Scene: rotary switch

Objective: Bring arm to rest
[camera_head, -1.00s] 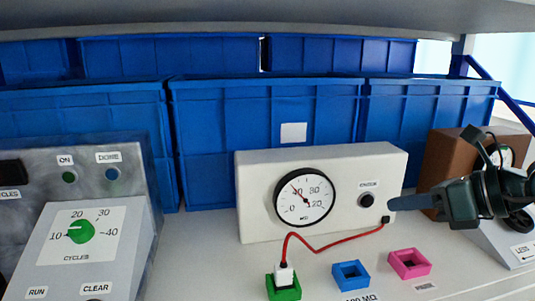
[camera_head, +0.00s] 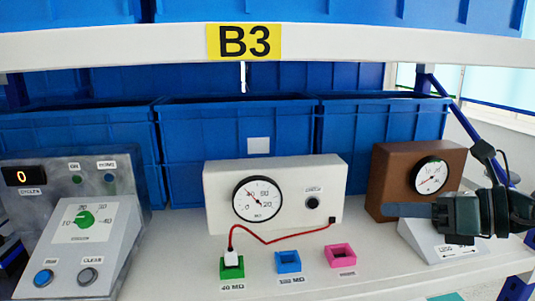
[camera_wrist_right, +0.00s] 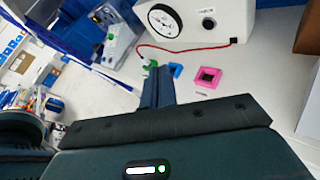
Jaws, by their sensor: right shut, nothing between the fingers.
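My right gripper (camera_head: 388,210) comes in from the right in the head view. It is shut and empty, held in the air in front of the brown gauge box (camera_head: 385,180) and right of the white meter box (camera_head: 222,190). In the right wrist view its shut fingers (camera_wrist_right: 157,72) point toward the shelf. The green rotary switch (camera_head: 85,219) is on the sloped grey panel (camera_head: 112,240) at the left, far from the gripper. My left gripper is in neither view.
A red cable (camera_head: 268,242) runs from the white box to a plug in the green socket (camera_head: 232,268). Blue (camera_head: 288,262) and pink (camera_head: 340,256) sockets stand beside it. Blue crates (camera_head: 237,130) fill the back. A white shelf beam (camera_head: 370,45) marked B3 crosses above.

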